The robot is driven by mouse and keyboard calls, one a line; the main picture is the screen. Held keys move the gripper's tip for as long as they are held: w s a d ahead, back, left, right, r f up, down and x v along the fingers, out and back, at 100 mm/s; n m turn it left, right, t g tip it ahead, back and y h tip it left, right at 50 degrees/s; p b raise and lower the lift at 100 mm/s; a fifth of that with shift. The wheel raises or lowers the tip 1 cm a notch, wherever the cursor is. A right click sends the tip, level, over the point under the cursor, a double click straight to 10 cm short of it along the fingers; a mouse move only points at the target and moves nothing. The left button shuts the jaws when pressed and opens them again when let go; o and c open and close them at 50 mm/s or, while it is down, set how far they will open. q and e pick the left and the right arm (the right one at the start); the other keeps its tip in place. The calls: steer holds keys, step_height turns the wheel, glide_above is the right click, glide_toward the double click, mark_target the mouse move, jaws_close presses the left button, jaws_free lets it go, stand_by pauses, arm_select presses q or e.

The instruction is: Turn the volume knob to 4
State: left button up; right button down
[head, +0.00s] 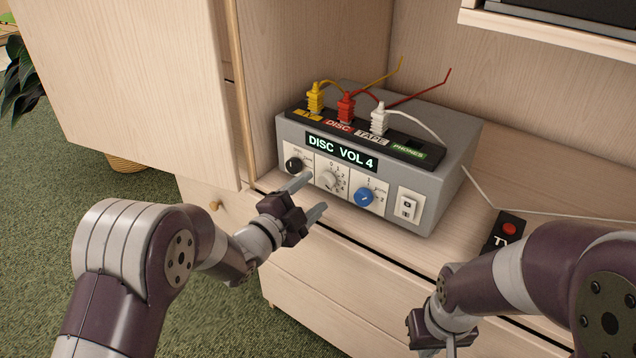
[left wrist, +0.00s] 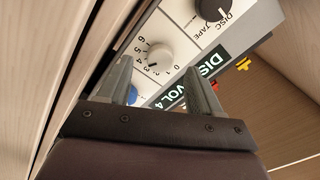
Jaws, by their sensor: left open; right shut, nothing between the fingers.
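The grey box (head: 452,180) has a lit display (head: 341,152) reading "DISC VOL 4". Below it, the pale volume knob (head: 329,180) sits between a black knob (head: 293,164) and a blue knob (head: 363,196). In the left wrist view the volume knob (left wrist: 158,57) shows within a ring of numbers; its exact pointer direction is hard to read. My left gripper (head: 313,194) is open and empty just in front of the panel. Its fingers (left wrist: 160,85) spread to either side of the knob in the picture, with no visible contact. My right gripper (head: 440,346) is shut at the bottom edge, partly cut off.
Yellow (head: 315,98), red (head: 346,107) and white (head: 379,119) plugs stand on top of the box. A white switch (head: 408,205) is right of the blue knob. A black unit with a red button (head: 509,229) lies right. A cabinet door (head: 130,80) stands left.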

arm_select(q)
steer(key=p+v, duration=0.2)
steer(key=v, duration=0.7)
steer(key=shift+s, duration=0.1)
